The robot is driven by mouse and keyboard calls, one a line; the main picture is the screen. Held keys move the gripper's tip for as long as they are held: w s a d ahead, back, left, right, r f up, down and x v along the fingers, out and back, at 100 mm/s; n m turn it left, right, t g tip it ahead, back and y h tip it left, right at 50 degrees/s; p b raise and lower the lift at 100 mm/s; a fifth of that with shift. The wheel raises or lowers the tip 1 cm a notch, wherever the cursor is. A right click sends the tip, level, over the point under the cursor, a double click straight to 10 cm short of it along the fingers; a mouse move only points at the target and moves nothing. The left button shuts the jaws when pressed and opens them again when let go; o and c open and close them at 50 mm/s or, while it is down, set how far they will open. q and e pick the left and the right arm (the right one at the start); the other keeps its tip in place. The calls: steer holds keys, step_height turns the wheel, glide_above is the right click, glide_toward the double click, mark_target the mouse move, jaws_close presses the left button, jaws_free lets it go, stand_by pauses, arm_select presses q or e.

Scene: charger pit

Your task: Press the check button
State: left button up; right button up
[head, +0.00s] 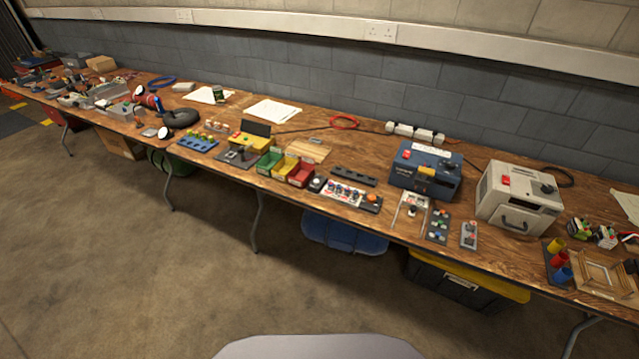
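I cannot tell which control is the check button. A dark panel with coloured round parts (438,226) and a smaller grey panel (469,235) lie further right. Labels are too small to read. Neither of my grippers is in view.
The long wooden bench (400,236) runs along the wall, crowded with tools. A blue box (425,172) and a beige box (519,197) stand at the back right. Green, yellow and red bins (301,175) stand mid-bench. A black, yellow-lidded crate (460,285) sits underneath. The floor in front is clear.

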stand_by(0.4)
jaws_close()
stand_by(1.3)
